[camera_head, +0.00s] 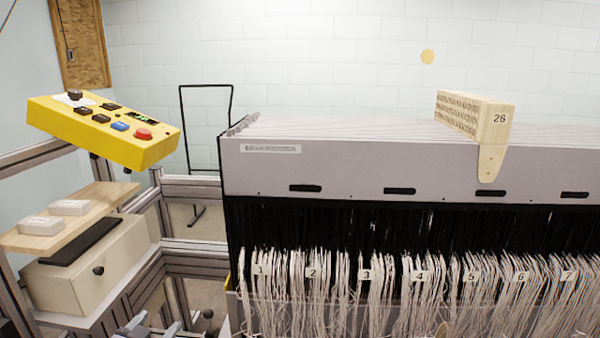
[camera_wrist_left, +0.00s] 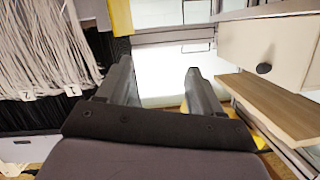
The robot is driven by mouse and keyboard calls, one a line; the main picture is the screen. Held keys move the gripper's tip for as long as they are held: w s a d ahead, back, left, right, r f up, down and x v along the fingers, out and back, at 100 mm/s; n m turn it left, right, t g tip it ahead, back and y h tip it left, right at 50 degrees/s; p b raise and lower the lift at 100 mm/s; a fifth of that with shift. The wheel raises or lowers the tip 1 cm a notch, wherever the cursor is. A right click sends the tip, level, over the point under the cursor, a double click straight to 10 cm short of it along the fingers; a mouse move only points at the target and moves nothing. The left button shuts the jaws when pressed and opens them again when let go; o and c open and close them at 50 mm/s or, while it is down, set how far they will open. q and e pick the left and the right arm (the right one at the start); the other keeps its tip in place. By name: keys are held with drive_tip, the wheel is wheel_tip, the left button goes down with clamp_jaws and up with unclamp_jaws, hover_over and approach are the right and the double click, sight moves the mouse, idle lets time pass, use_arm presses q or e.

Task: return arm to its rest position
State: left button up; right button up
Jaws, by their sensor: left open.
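My left gripper (camera_head: 150,326) shows only as a small grey part at the bottom edge of the head view, in front of the metal frame and below the cream drawer box. In the left wrist view the left gripper (camera_wrist_left: 158,72) is open, with two dark fingers apart and nothing between them. The bundles of pale warp threads (camera_head: 380,290) hang to its right in the head view, under the grey loom top (camera_head: 360,170), with number tags on them. In the wrist view the threads (camera_wrist_left: 45,50) appear at upper left, clear of the fingers. My right gripper is not in view.
A yellow control box (camera_head: 110,130) with buttons stands at left. Below it are a wooden shelf (camera_head: 40,240) with two white blocks and a cream drawer box (camera_head: 90,270). A wooden block marked 26 (camera_head: 490,125) sits on the loom top. Aluminium rails (camera_head: 190,255) run beside the loom.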

use_arm(q)
drive_tip(key=s+d+f+g, duration=0.1)
drive_tip(key=s+d+f, duration=0.2)
drive_tip(key=s, duration=0.6)
drive_tip(key=s+d+f+g+h, duration=0.1)
drive_tip(key=s+d+f+g, duration=0.1)
drive_tip(key=s+f, duration=0.4)
drive_tip(key=s+d+f+n+g+h, duration=0.1)
drive_tip(key=s+d+f, duration=0.3)
drive_tip(key=s, duration=0.8)
drive_tip(key=shift+s+d+f+g, duration=0.35)
drive_tip(key=shift+s+d+g, duration=0.05)
drive_tip(key=shift+d, duration=0.05)
